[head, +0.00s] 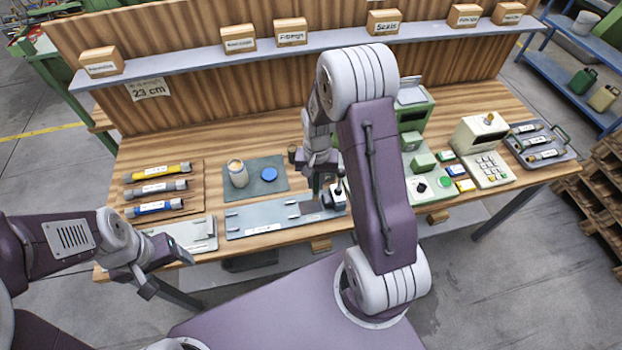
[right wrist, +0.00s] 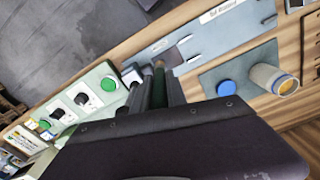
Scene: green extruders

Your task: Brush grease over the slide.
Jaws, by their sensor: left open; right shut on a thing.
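A long grey plate (head: 275,219), which I take to carry the slide, lies at the bench's front edge; it also shows in the right wrist view (right wrist: 205,42). A dark patch (head: 309,207) marks its right part; I cannot tell whether it is grease. An open pot (head: 238,174) with tan content stands behind the plate, beside a blue lid (head: 269,173). My right gripper (right wrist: 160,90) is shut on a dark green handle, apparently the brush, over the plate's right end. The brush tip is mostly hidden. My left gripper (head: 166,272) is open and empty before the bench.
A small white-and-dark device (head: 334,198) stands at the plate's right end. A green control panel (head: 428,186) is right of it. A board with several coloured cylinders (head: 157,188) and a pale plate (head: 190,236) lie at left. A shelf (head: 200,55) with boxes runs behind.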

